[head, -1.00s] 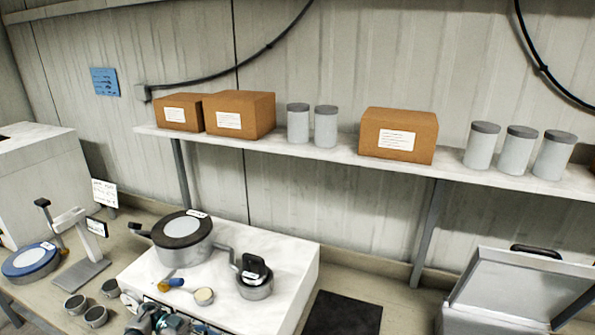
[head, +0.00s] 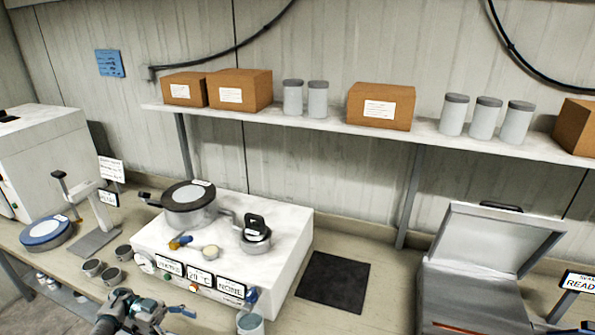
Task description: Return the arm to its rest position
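My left gripper (head: 145,308) shows at the bottom left, in front of the white heating unit (head: 222,258). It is small and cut off by the frame edge, so I cannot tell whether its fingers are open or shut. No held object can be made out. My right gripper is not in view.
On the white unit stand a round lidded pot (head: 190,206) and a smaller pot (head: 255,238). Grey cups (head: 92,267) and a blue-rimmed disc (head: 46,232) lie left. A dark mat (head: 333,282) lies right of the unit, beside an open metal case (head: 480,275). A loaded shelf (head: 330,124) runs above.

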